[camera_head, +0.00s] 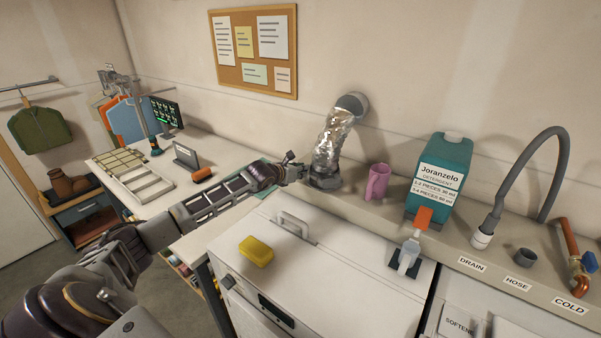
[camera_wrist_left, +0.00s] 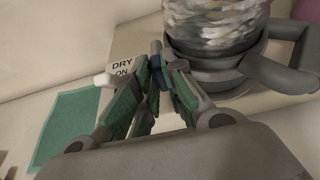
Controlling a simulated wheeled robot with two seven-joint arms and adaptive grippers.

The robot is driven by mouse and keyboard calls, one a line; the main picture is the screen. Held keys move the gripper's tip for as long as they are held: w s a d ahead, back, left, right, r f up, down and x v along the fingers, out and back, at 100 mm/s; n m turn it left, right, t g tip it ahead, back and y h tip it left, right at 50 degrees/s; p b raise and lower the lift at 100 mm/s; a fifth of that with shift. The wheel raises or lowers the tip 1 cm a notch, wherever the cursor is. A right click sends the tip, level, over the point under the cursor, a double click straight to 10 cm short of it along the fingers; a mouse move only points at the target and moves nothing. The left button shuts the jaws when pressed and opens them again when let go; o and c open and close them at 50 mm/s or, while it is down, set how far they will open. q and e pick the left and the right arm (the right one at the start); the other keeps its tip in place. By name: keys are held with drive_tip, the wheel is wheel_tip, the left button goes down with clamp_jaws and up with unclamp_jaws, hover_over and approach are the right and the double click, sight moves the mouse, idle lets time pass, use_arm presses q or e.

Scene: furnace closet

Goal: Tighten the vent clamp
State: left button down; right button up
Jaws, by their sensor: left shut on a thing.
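The vent clamp (camera_head: 325,182) is a dark grey ring around the foot of the crinkled silver vent hose (camera_head: 333,138). In the left wrist view the clamp (camera_wrist_left: 215,72) sits just right of the fingers, with a thick grey arm on its right side. My left gripper (camera_head: 297,173) reaches the clamp's left side. In the wrist view my left gripper (camera_wrist_left: 160,80) is shut on a small dark blue piece (camera_wrist_left: 156,66) beside the ring. Whether this piece joins the clamp is hidden by the fingers. My right gripper is not in view.
A pink mug (camera_head: 377,182) stands right of the clamp, then a teal detergent jug (camera_head: 434,180). A white appliance (camera_head: 330,262) with a yellow sponge (camera_head: 256,251) is in front. The wall is close behind.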

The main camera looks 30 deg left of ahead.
use_arm(q)
drive_tip(key=shift+f, duration=0.1)
idle(0.3)
drive_tip(key=c, duration=1.8)
unclamp_jaws()
drive_tip(key=shift+o, duration=0.2)
drive_tip(key=shift+s, duration=0.15)
drive_tip(key=v, duration=0.7)
drive_tip(key=shift+s+r, duration=0.2)
drive_tip(key=shift+s, duration=0.05)
drive_tip(key=shift+s, duration=0.1)
